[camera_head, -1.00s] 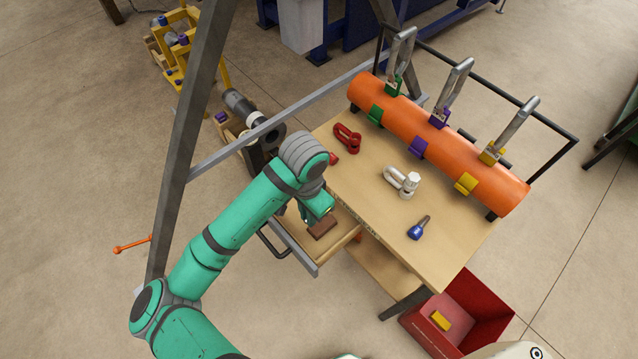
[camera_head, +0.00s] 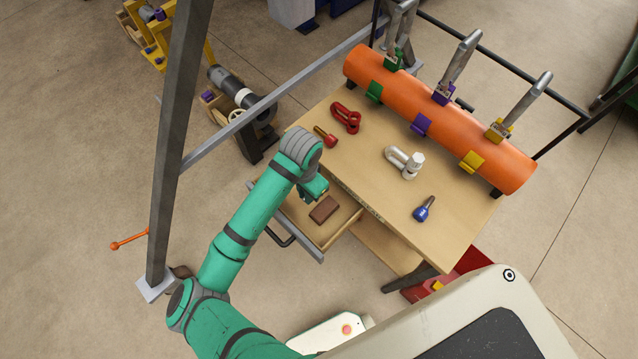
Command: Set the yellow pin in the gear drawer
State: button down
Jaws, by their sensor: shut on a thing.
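My gripper (camera_head: 312,193) hangs over the left back part of the open drawer (camera_head: 343,229) under the table. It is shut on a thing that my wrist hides. I cannot make out a yellow pin anywhere. A brown block (camera_head: 323,209) lies in the drawer, just below and right of my gripper in the picture. The drawer has a grey front and a dark handle (camera_head: 280,240).
The table (camera_head: 365,180) bears a red pin (camera_head: 326,137), red shackle (camera_head: 346,118), silver shackle (camera_head: 404,162) and blue pin (camera_head: 424,208). An orange pipe (camera_head: 440,122) with clamps stands behind. A grey post (camera_head: 180,140) and rail (camera_head: 270,118) stand left.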

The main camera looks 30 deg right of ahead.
jog(key=f, duration=0.3)
jog(key=shift+w+a+f, duration=0.2)
jog(key=shift+a+f, duration=0.05)
jog(key=shift+f, duration=0.15)
jog(key=d, duration=0.1)
jog(key=w+d, duration=0.1)
jog(key=shift+d+r, duration=0.1)
jog(key=shift+d, duration=0.2)
jog(key=shift+w+d, duration=0.4)
jog(key=shift+d, duration=0.1)
jog(key=d, duration=0.3)
jog(key=shift+w+d, duration=0.3)
jog(key=shift+d, duration=0.1)
jog(key=shift+w+a+f, duration=0.1)
jog(key=shift+f, duration=0.5)
jog(key=shift+f, duration=0.2)
jog(key=c, duration=1.8)
grip_release()
jog(key=shift+w+a, duration=0.1)
jog(key=shift+w, duration=0.15)
